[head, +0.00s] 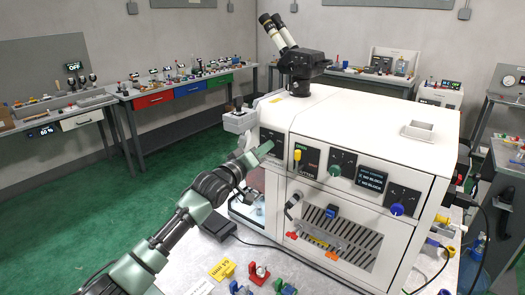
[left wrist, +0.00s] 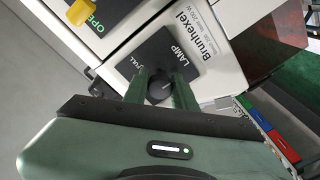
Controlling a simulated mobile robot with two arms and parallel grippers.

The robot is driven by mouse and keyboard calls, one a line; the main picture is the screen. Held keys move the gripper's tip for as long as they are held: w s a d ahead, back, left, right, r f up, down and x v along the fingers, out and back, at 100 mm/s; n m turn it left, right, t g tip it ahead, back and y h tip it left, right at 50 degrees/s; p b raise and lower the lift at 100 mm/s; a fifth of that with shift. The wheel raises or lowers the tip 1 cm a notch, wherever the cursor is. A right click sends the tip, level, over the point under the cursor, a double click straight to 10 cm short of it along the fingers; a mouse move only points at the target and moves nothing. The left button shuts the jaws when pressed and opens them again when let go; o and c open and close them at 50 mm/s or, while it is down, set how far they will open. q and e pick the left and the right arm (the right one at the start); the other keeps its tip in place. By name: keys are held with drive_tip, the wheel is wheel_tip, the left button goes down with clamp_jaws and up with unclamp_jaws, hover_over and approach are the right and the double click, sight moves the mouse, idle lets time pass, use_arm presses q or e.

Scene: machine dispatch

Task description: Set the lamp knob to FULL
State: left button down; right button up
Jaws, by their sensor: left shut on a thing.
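The white machine (head: 365,120) has a black lamp panel (head: 275,137) on the left of its front. The left wrist view shows this panel close up, with the LAMP label (left wrist: 180,57) and a partly covered FULL label (left wrist: 124,69). The round dark lamp knob (left wrist: 159,89) sits between the two green fingers of my left gripper (left wrist: 160,92), which is shut on it. In the head view my left gripper (head: 262,151) reaches the panel and hides the knob. The knob's pointer setting is hard to read. My right gripper is not in view.
Right of the lamp panel are a yellow shutter lever (head: 297,156), a green knob (head: 335,170) and a blue knob (head: 397,209). A microscope head (head: 302,66) stands on top of the machine. Small coloured parts (head: 259,273) lie on the table in front.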

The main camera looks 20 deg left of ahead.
use_arm(q)
drive_tip(key=m+b, duration=0.1)
drive_tip(key=m, duration=0.4)
drive_tip(key=shift+a+f+m, duration=0.1)
drive_tip(key=shift+f+m, duration=0.05)
drive_tip(key=shift+m, duration=0.15)
drive_tip(key=m, duration=0.2)
drive_tip(key=shift+m+h, duration=0.3)
drive_tip(key=shift+m+t, duration=0.4)
drive_tip(key=shift+m, duration=1.5)
drive_tip(key=c, duration=1.1)
unclamp_jaws()
drive_tip(key=shift+c, duration=0.2)
